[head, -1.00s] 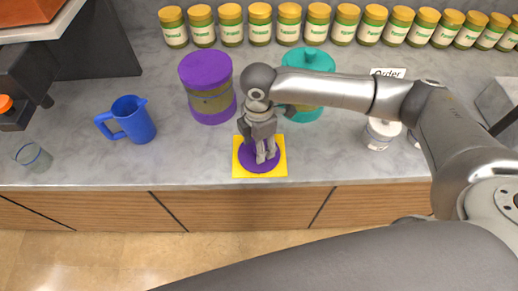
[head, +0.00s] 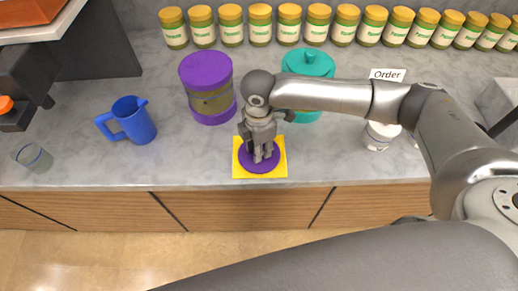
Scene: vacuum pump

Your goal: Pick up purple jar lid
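The purple jar lid (head: 261,168) lies flat on a yellow square mat (head: 239,172) near the counter's front edge. My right gripper (head: 263,157) points down over the middle of the lid, its fingertips at or just above the lid's top. The fingers are close together and hide the lid's centre, so I cannot tell whether they grip anything. The purple jar (head: 209,92) stands upright behind and to the left of the mat. My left gripper is not in view.
A teal jar (head: 308,63) stands behind my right forearm. A blue jug (head: 133,120) and a glass (head: 35,157) are at the left. Several yellow-lidded jars (head: 260,25) line the back. A white container (head: 378,134) and an order card (head: 388,74) are at the right.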

